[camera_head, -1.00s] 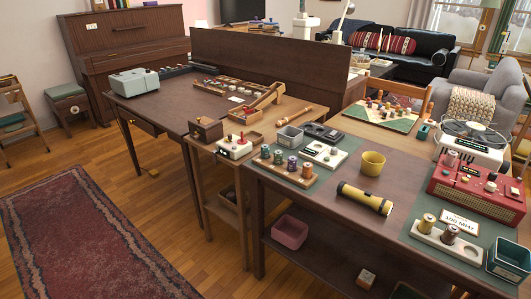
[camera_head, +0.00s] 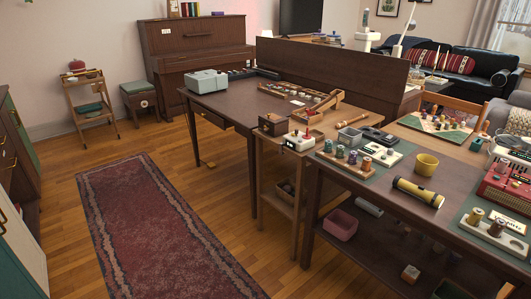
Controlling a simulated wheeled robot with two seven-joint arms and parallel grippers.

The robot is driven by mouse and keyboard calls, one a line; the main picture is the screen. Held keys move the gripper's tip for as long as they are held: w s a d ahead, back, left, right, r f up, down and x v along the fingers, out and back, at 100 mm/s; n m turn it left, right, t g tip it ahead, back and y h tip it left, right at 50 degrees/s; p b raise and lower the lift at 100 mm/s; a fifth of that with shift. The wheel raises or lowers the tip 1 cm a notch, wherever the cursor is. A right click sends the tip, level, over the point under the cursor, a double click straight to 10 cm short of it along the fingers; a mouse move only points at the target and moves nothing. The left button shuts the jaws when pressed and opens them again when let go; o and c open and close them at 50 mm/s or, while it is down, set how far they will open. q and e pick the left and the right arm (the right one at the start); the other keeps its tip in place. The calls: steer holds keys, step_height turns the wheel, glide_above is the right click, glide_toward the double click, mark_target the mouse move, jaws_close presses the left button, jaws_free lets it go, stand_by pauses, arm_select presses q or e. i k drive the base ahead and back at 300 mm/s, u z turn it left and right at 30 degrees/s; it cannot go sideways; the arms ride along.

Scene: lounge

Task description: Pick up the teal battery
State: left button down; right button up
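Several small battery-like cylinders stand in a wooden rack (camera_head: 345,167) on the near dark table (camera_head: 385,185). The cylinder at the rack's left end (camera_head: 328,146) looks greenish, and the one beside it (camera_head: 340,152) also looks dull green or teal. A blue one (camera_head: 353,157) and an orange one (camera_head: 366,163) stand to their right. They are too small for me to tell for sure which is the teal battery. Neither of my grippers is in view.
A yellow flashlight (camera_head: 418,192), a yellow cup (camera_head: 427,164) and a white tray (camera_head: 493,235) with two cylinders share the near table. A pink bin (camera_head: 340,224) sits on its lower shelf. The floor with the red rug (camera_head: 165,225) is open to the left.

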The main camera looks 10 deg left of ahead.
mark_target(327, 144)
steer(key=u, duration=0.8)
steer(key=i, duration=0.65)
steer(key=u, duration=0.5)
steer(key=i, duration=1)
steer(key=z, duration=0.4)
